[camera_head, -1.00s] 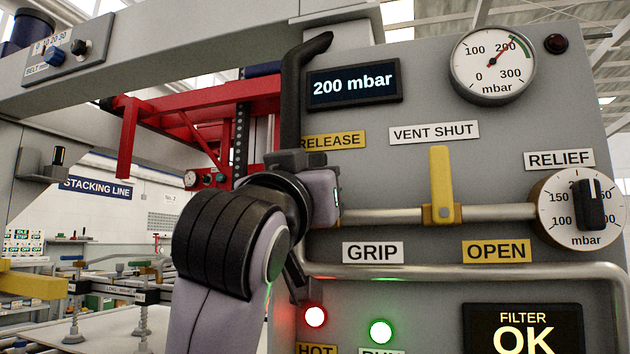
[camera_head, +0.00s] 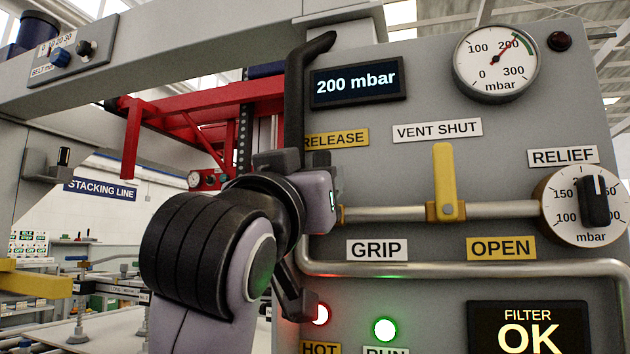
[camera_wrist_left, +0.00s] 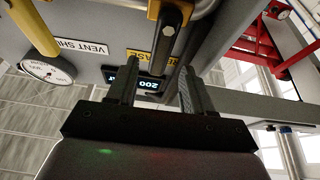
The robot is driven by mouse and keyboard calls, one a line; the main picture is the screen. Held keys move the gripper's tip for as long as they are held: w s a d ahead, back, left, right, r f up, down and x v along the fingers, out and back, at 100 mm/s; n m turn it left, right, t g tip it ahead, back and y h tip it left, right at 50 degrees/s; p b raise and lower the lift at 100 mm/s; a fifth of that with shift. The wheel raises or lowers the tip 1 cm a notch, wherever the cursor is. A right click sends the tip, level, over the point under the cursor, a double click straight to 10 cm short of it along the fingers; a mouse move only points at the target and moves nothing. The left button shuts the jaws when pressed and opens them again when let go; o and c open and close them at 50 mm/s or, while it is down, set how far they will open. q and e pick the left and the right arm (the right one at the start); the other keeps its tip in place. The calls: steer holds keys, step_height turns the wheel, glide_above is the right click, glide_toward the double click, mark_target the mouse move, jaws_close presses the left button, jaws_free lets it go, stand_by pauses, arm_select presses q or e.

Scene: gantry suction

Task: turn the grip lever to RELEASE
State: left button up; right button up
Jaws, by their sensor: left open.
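The grip lever shows in the left wrist view as a dark handle (camera_wrist_left: 168,45) with a yellow mount, at the top centre. It runs into the space between the two black fingers of my left gripper (camera_wrist_left: 157,82). The fingers stand apart, one on each side of its line; I cannot tell whether either touches it. The GRIP label (camera_head: 377,250) is lower right. My right gripper is not in view.
On the panel (camera_head: 560,90), a yellow vent lever (camera_head: 445,180) stands upright right of my gripper. A metal rail (camera_head: 460,270) crosses below it. A relief knob (camera_head: 594,200) is at the far right. The display (camera_head: 356,82) reads 200 mbar. A red frame (camera_head: 200,110) stands behind left.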

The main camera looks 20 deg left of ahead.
arm_select(q)
steer(key=shift+v, duration=2.15)
